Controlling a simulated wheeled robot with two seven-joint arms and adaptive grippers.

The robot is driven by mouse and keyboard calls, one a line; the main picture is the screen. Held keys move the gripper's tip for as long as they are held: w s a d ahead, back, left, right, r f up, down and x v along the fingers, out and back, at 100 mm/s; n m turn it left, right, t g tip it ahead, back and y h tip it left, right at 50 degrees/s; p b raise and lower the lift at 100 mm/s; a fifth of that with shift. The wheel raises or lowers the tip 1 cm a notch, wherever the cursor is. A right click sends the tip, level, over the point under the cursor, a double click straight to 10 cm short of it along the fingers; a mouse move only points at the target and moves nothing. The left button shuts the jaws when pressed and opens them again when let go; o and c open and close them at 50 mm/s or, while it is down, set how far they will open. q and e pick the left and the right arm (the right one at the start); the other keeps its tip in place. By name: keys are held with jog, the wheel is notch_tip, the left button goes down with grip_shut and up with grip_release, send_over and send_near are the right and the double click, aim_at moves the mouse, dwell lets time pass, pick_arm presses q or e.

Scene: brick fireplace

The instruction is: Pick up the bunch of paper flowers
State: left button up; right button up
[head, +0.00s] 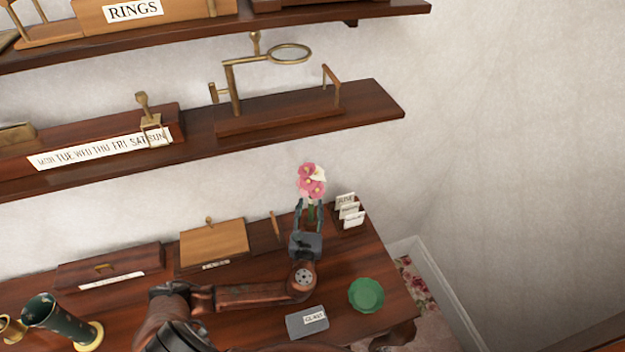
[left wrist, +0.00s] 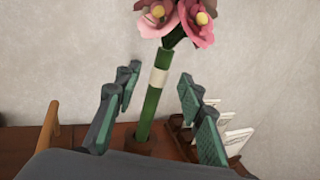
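The bunch of paper flowers (head: 311,181) has pink and white blooms on a green stem and stands upright at the back of the table. In the left wrist view the blooms (left wrist: 178,20) are at the top, and the stem has a pale band and goes down to a brown base. My left gripper (head: 309,207) is open around the stem. In the left wrist view its fingers (left wrist: 160,95) stand on either side of the stem, with a gap on both sides. My right gripper is not in view.
A card holder (head: 348,212) with white cards stands just right of the flowers. A green dish (head: 366,295) and a grey box (head: 307,322) lie in front. A wooden box (head: 214,243) is to the left. A shelf (head: 385,108) hangs above.

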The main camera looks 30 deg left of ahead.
aim_at(311, 200)
pick_arm(q)
jog(key=x, duration=0.3)
jog(key=shift+w+a, duration=0.3)
jog(key=shift+w, duration=0.2)
jog(key=c, duration=0.7)
jog(key=shift+d, duration=0.1)
grip_shut()
jog(key=shift+r, duration=0.1)
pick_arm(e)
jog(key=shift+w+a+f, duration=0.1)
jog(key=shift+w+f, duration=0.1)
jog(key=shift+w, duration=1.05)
